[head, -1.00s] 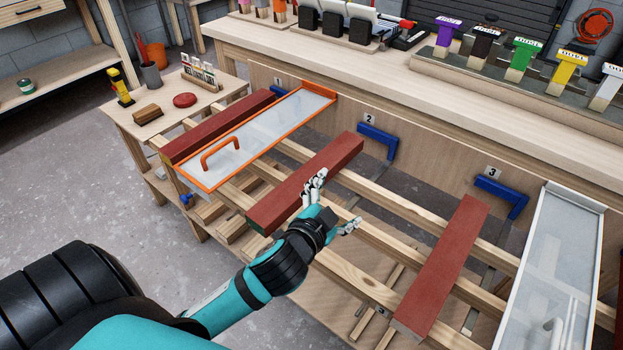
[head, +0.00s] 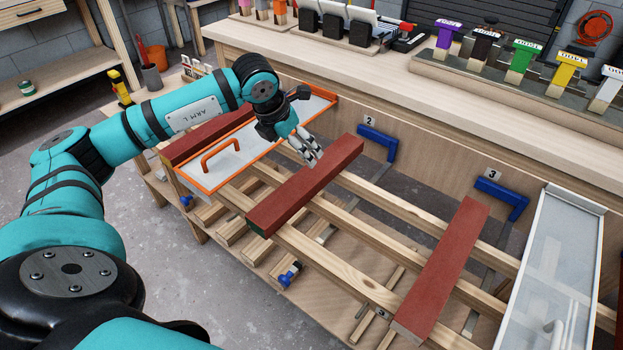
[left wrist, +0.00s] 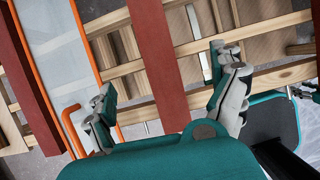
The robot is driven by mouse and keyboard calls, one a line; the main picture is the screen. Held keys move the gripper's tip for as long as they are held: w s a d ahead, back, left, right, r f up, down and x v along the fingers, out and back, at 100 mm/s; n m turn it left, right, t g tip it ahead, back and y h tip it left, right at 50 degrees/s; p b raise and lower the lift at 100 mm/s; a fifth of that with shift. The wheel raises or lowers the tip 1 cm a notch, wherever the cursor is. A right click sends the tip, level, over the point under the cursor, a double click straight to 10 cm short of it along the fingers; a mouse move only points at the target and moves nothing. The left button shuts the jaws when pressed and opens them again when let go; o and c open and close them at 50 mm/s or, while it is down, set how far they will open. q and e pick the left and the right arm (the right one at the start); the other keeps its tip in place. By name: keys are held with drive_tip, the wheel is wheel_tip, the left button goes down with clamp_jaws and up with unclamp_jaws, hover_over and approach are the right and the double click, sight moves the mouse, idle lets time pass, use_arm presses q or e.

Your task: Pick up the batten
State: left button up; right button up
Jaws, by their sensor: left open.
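Three red battens lie across pale wooden rails. The left batten (head: 205,138) is partly hidden by my arm. The middle batten (head: 322,178) lies diagonally, and the right batten (head: 445,265) is clear of me. My left gripper (head: 306,150) is open over the left long side of the middle batten in the head view. In the left wrist view, its two fingers (left wrist: 166,88) stand apart on either side of a red batten (left wrist: 158,55), with gaps visible on both sides.
An orange-framed clear panel with a handle (head: 222,155) lies between the left and middle battens. Blue brackets (head: 377,143) are on the bench front, marked 2 and 3. The rails between the middle and right battens are clear.

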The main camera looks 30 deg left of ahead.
use_arm(q)
approach(310, 174)
drive_tip(key=x, duration=0.5)
drive_tip(key=shift+s+d+f+b, duration=0.3)
drive_tip(key=shift+d+b, duration=0.05)
drive_tip(key=shift+b, duration=0.05)
drive_tip(key=shift+w+f, duration=0.3)
drive_tip(key=shift+f, duration=0.2)
drive_tip(key=x, duration=0.3)
drive_tip(key=shift+w+a+f+b, duration=0.2)
drive_tip(key=shift+w+f+b, duration=0.05)
drive_tip(key=shift+w+b, duration=0.05)
drive_tip(key=shift+w+f, duration=0.15)
drive_tip(key=shift+f, duration=0.15)
use_arm(e)
drive_tip(key=w+r, duration=0.1)
drive_tip(key=r, duration=0.1)
drive_tip(key=w+r, duration=0.2)
drive_tip(key=shift+w+a, duration=0.15)
drive_tip(key=shift+a, duration=0.05)
use_arm(q)
drive_tip(key=c, duration=1.6)
drive_tip(key=shift+r, duration=0.15)
drive_tip(key=shift+c, duration=0.9)
use_arm(e)
drive_tip(key=shift+s+f, duration=0.15)
drive_tip(key=shift+s, duration=0.1)
